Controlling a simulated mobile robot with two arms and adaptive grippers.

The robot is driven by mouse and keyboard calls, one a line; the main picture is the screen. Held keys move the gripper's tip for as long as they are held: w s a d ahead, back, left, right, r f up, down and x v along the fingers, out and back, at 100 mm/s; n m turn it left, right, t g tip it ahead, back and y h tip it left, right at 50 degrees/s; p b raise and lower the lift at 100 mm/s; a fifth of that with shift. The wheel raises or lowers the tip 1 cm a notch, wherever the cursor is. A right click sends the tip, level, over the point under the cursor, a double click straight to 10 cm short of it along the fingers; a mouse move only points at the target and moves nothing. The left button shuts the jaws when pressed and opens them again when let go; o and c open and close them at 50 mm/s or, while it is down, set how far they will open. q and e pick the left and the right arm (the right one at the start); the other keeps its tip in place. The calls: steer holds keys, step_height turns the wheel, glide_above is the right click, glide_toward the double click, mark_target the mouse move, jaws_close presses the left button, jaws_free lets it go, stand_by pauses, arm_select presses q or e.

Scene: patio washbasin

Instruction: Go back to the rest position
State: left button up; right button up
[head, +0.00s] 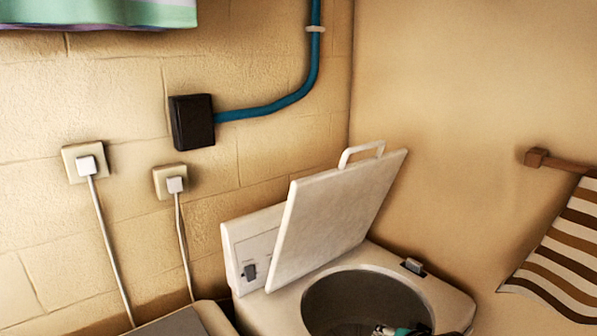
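Neither of my grippers can be made out in the head view. A top-loading washing machine (272,308) stands in the corner with its lid (335,215) raised and leaning back. The lid has a handle (361,151) on its top edge. The round drum opening (345,300) is uncovered. A small teal, white and dark thing (400,331) shows at the opening's lower edge, cut off by the frame, and I cannot tell what it is.
Two plugs with cords (88,165) (176,184) sit in wall sockets on the left. A black box (192,121) joins a blue pipe (265,112). A striped towel (560,255) hangs from a wooden bar (560,163) at right. Another lid or top (182,322) shows at bottom left.

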steer(key=s+d+f+n+g+h, duration=0.1)
steer(key=s+f+n+g, duration=0.4)
steer(key=s, duration=1.1)
steer(key=s+f+n+h, duration=0.15)
steer(key=s+f, duration=0.55)
steer(key=s, duration=0.8)
step_height(320, 180, down, 33)
steer(key=s+n+g+b, duration=0.1)
steer(key=s+g+b, duration=0.1)
steer(key=b, duration=0.6)
steer(key=s+d+f+b, duration=0.1)
steer(key=s+f+b, duration=0.2)
steer(key=s+f, duration=0.5)
steer(key=s+d+f+b, duration=0.2)
steer(key=s+f, duration=0.6)
steer(key=f, duration=0.6)
steer(key=shift+f+g+y+b, duration=0.25)
steer(key=shift+g+y+b, duration=0.15)
steer(key=shift+b, duration=0.35)
